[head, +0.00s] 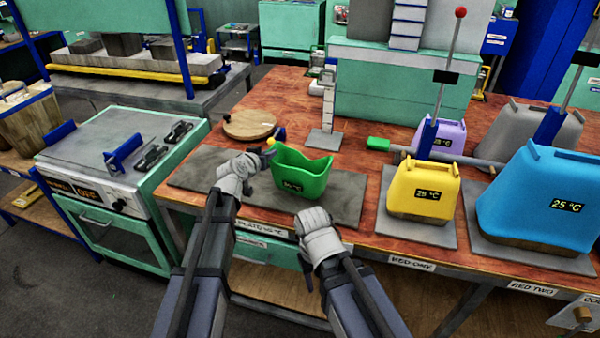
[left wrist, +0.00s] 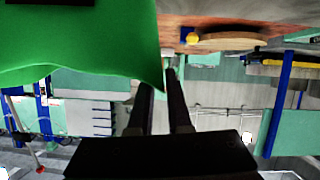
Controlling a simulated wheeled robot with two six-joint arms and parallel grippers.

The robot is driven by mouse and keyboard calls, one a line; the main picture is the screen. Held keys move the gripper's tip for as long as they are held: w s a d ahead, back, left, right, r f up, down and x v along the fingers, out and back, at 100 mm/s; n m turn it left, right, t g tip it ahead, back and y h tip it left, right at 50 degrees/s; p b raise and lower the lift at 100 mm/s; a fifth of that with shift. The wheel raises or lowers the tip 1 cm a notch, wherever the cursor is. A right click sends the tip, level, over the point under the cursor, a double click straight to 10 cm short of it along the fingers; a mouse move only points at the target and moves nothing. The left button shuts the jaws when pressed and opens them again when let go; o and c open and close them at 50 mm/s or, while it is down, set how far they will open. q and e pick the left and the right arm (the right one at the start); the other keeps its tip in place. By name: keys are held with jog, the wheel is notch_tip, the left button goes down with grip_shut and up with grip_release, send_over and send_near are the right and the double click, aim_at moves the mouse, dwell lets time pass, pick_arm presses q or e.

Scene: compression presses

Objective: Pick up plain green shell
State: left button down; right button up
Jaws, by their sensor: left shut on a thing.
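The plain green shell (head: 312,183) is an open-topped green box with a dark temperature label on its front. It stands upright over a dark grey plate (head: 215,173) at the table's front; I cannot tell whether it touches the plate. My left gripper (head: 268,153) is at the shell's upper left corner, shut on its rim. In the left wrist view the shell (left wrist: 80,45) fills the upper left, and its corner reaches the fingers (left wrist: 165,88). My right gripper (head: 309,280) hangs low in front of the table edge, away from the shell; its jaws are not clear.
A yellow shell (head: 424,185), a blue shell (head: 545,190) and a purple shell (head: 443,133) stand to the right, with upright rods nearby. A stepped grey stand (head: 327,110) rises behind the green shell.

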pick_arm(q)
jog(key=shift+r, duration=0.1)
notch_tip(320, 180, up, 10)
jog(key=p, duration=1)
